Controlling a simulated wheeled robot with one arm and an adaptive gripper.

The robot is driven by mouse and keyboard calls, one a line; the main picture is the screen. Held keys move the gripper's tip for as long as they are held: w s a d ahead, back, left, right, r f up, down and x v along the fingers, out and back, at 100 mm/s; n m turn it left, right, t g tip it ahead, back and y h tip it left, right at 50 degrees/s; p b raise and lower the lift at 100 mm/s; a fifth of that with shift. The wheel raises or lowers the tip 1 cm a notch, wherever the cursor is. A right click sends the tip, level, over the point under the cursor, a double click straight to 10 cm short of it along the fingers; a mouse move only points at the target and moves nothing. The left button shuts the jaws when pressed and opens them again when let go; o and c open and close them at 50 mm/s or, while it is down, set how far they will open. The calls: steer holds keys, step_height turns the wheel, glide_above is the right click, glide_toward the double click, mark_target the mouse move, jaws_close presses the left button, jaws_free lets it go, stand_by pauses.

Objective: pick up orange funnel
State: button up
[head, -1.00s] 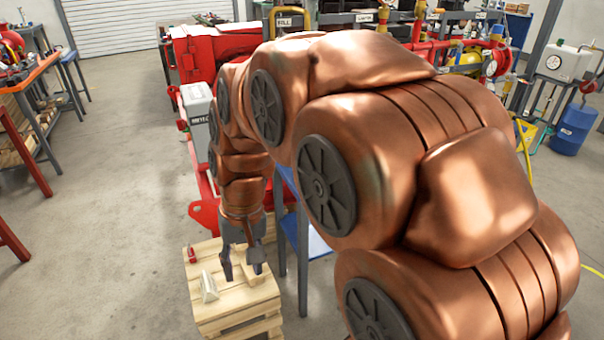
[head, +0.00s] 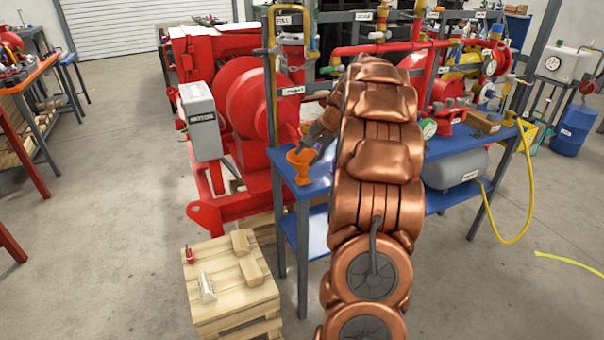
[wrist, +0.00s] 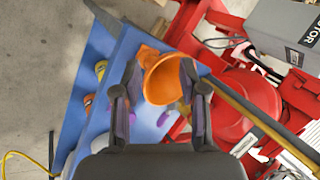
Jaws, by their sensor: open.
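The orange funnel (head: 301,158) stands near the left corner of the blue workbench (head: 345,158) in the head view, wide mouth up. In the wrist view the funnel (wrist: 166,76) appears ahead, between the two fingers of my gripper (wrist: 161,90). The fingers are spread, with no clear grip on it. In the head view my gripper (head: 312,150) is beside the funnel on its right, partly hidden by my arm. I cannot tell whether a finger touches the funnel.
A red pump skid (head: 245,110) with a grey motor box (head: 201,120) stands left of the bench. A yellow gas pipe (head: 271,80) rises close behind the funnel. A grey tank (head: 455,168) sits at the bench's right. A wooden pallet stack (head: 235,292) holds small items.

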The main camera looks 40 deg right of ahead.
steer(key=m, duration=0.1)
glide_toward(302, 168)
steer(key=d+f, duration=0.2)
steer(key=d, duration=0.1)
steer(key=shift+t+h, duration=0.3)
steer(key=shift+p+x, duration=1.15)
steer(key=shift+x, duration=2.55)
steer(key=shift+a, duration=0.15)
steer(key=shift+c, duration=0.3)
jaws_close()
